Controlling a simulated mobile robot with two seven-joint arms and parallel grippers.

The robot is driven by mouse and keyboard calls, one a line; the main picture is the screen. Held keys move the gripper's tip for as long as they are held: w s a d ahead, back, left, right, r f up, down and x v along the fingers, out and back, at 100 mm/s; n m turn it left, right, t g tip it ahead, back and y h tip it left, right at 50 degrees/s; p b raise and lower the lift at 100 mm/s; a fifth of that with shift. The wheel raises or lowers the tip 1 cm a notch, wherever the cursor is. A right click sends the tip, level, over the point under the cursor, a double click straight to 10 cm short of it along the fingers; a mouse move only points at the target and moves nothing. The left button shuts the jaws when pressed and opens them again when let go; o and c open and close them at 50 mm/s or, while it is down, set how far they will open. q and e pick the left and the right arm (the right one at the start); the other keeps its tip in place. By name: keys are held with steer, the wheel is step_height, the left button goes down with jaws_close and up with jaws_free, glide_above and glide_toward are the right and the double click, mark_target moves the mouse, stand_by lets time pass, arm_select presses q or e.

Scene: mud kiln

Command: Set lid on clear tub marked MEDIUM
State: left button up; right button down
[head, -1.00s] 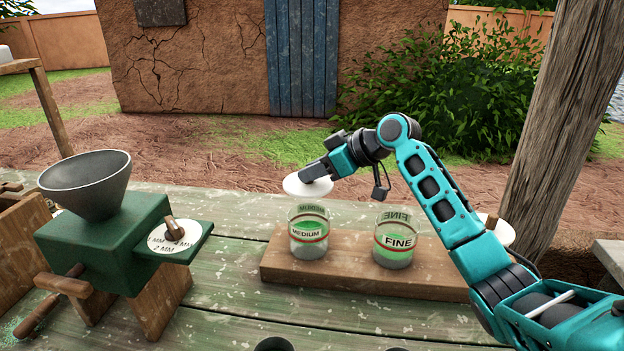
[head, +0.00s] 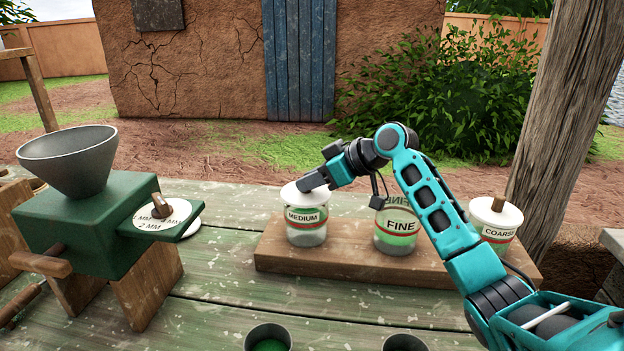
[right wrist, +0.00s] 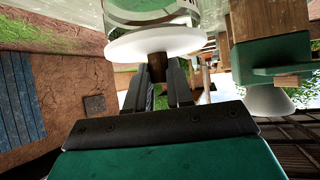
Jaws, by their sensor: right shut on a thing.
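The clear tub marked MEDIUM (head: 306,232) stands upright at the left end of a wooden board, with green contents. A round white lid (head: 289,197) lies across its top, and no gap shows in the head view. My right gripper (head: 314,182) is over the lid, its fingers shut on the lid's knob. The right wrist view shows the fingers (right wrist: 172,85) on either side of the brown knob (right wrist: 157,66), with the white lid (right wrist: 125,46) against the clear tub (right wrist: 145,12). My left gripper is not in view.
The tub marked FINE (head: 397,240) is partly behind my right arm. A lidded tub marked COARSE (head: 497,236) stands at the right end of the board (head: 350,262). A green mill (head: 80,225) with a grey hopper stands at left. Metal cups (head: 268,338) are at the front.

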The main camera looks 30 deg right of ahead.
steer(key=shift+f, duration=0.6)
steer(key=c, duration=0.9)
jaws_free()
steer(key=shift+r, duration=0.1)
steer(key=v, duration=1.2)
steer(key=shift+s+d+r, duration=0.2)
steer(key=shift+s, duration=0.1)
